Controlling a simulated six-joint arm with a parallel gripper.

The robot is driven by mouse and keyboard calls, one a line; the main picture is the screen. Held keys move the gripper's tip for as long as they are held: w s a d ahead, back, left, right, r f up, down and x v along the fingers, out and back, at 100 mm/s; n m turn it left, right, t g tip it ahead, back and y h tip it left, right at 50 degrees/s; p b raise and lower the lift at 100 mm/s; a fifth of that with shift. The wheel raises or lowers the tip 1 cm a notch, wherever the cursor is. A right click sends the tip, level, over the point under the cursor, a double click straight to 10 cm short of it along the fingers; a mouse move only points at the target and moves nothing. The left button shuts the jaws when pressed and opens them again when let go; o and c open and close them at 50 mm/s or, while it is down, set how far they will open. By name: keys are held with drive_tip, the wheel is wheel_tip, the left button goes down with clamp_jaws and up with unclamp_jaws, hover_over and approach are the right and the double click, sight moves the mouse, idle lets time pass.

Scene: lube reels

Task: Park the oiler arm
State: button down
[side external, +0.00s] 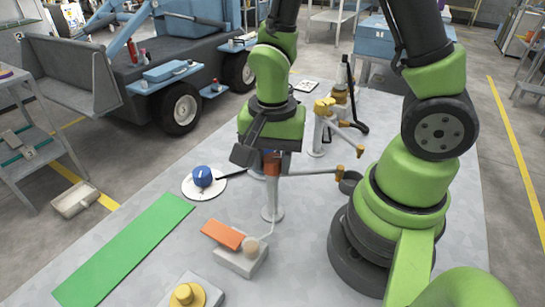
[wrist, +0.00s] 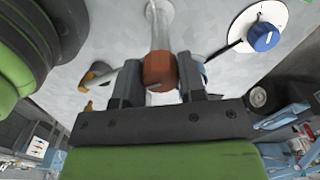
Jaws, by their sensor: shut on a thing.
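The oiler arm (side external: 312,171) is a thin grey bar with a yellow-brown tip (side external: 339,172). It reaches right from the top of a grey post (side external: 271,205), and its tip is beside a small dark cup (side external: 350,183). A red-brown block (wrist: 158,71) sits at the post top. My gripper (wrist: 158,82) is shut on this block, with one finger on each side. In the side external view my gripper (side external: 271,158) comes down from above onto the post top, and its fingers are partly hidden.
A second post with yellow-brown fittings (side external: 324,106) stands behind. A blue knob (side external: 202,176) on a white disc is at left. A green strip (side external: 130,245), an orange lever (side external: 222,234) and a yellow round part (side external: 186,294) lie nearer. The bench between them is clear.

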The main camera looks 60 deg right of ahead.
idle(0.3)
drive_tip(key=c, duration=0.7)
unclamp_jaws()
wheel_tip(320, 180, up, 10)
drive_tip(key=s+a+r+n+t+y, duration=0.1)
drive_tip(key=s+r+n+t+y, duration=0.1)
drive_tip(key=s+r+n+t, duration=0.4)
wheel_tip(320, 180, up, 3)
drive_tip(key=n+t, duration=0.1)
drive_tip(key=n, duration=0.2)
drive_tip(key=shift+n, duration=0.4)
